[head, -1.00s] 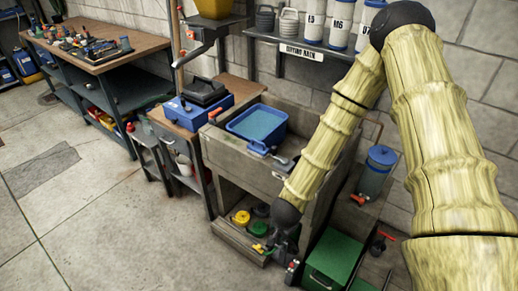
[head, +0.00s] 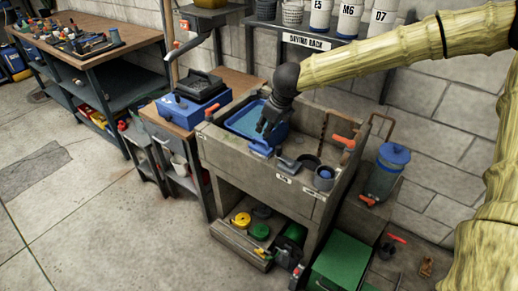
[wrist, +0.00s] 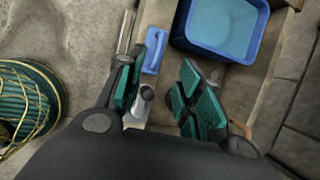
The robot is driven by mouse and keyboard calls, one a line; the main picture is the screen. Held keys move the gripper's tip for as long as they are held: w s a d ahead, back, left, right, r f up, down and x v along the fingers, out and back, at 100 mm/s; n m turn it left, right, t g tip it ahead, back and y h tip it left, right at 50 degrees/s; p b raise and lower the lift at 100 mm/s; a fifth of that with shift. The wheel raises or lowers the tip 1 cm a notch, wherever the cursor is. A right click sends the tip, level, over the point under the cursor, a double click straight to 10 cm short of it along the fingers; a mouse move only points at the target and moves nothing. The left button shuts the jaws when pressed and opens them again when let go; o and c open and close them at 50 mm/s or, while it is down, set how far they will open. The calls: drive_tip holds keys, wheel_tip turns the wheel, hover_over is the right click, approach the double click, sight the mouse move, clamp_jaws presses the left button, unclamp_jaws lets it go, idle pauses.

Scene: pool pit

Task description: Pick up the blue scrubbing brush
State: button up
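The blue scrubbing brush (head: 262,149) appears to be the small blue piece at the front rim of the sink, just in front of the blue tub (head: 233,121). In the wrist view a blue block, apparently the brush (wrist: 155,52), lies beside the tub (wrist: 222,28), near the tip of the left finger. My gripper (head: 268,124) hangs over the sink by the tub's near right side. In the wrist view my gripper (wrist: 172,68) has its teal-padded fingers spread apart, with nothing held. The left finger hides part of the area beside the brush.
A grey-handled tool (wrist: 143,103) shows between the fingers. A dark round dish (head: 306,162) and a grey cup (head: 324,178) stand at the sink's right. The drying rack (head: 306,42) is above, behind the sink. A blue-lidded container (head: 386,172) stands to the right.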

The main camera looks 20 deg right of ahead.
sight(261, 141)
drive_tip(key=x, duration=0.4)
drive_tip(key=shift+d, duration=0.15)
drive_tip(key=shift+x, duration=0.8)
drive_tip(key=shift+a+p+x, duration=0.2)
drive_tip(key=shift+p+x, duration=0.35)
drive_tip(key=shift+x, duration=1.45)
drive_tip(key=shift+s, duration=0.1)
clamp_jaws()
